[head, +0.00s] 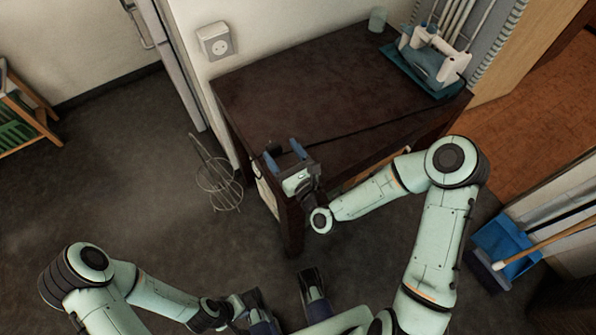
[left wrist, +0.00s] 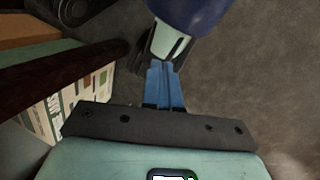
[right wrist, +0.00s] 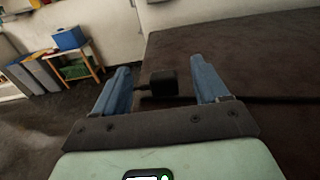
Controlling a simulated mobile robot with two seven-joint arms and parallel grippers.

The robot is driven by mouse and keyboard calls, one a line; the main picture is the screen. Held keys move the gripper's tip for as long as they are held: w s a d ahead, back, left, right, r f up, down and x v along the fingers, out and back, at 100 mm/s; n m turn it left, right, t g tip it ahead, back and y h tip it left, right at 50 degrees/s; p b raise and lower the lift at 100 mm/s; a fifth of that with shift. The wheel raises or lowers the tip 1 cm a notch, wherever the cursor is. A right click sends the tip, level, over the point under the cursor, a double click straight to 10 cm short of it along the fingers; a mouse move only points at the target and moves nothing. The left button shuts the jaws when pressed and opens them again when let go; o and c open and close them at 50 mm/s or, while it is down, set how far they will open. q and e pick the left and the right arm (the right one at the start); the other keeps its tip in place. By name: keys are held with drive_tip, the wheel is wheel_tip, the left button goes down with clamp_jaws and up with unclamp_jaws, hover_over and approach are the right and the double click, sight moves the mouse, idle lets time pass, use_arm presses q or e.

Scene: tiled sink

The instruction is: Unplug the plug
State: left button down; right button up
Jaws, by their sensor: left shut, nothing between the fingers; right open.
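A small black plug (right wrist: 163,83) sits at the near left end of the dark table (head: 320,80). In the right wrist view it lies between the blue fingers of my right gripper (right wrist: 160,74), with a gap on each side. In the head view my right gripper (head: 284,154) is open at the table's near left corner. A dark cord (head: 370,128) runs across the tabletop. A white wall socket (head: 215,42) is on the wall behind the table, with nothing visibly in it. My left gripper (left wrist: 165,84) is shut and empty, low beside the table.
A wire whisk-like rack (head: 218,185) stands on the floor left of the table. A teal tray with a white device (head: 430,62) and a cup (head: 377,19) are at the table's back. A blue dustpan (head: 503,245) lies at right.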

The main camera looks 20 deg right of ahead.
drive_tip(key=s, duration=0.2)
drive_tip(key=s+d, duration=0.1)
drive_tip(key=s, duration=0.1)
drive_tip(key=shift+s, duration=0.25)
drive_tip(key=s+p, duration=0.2)
drive_tip(key=p, duration=0.2)
drive_tip(key=s+p, duration=0.2)
drive_tip(key=p, duration=0.2)
drive_tip(key=shift+s+d+r, duration=0.1)
drive_tip(key=shift+d+r, duration=0.05)
drive_tip(key=shift+d, duration=0.25)
use_arm(q)
wheel_tip(320, 180, up, 8)
drive_tip(key=s+p, duration=0.1)
drive_tip(key=shift+s+r+g, duration=0.15)
drive_tip(key=shift+g, duration=0.25)
use_arm(e)
drive_tip(key=shift+s, duration=0.55)
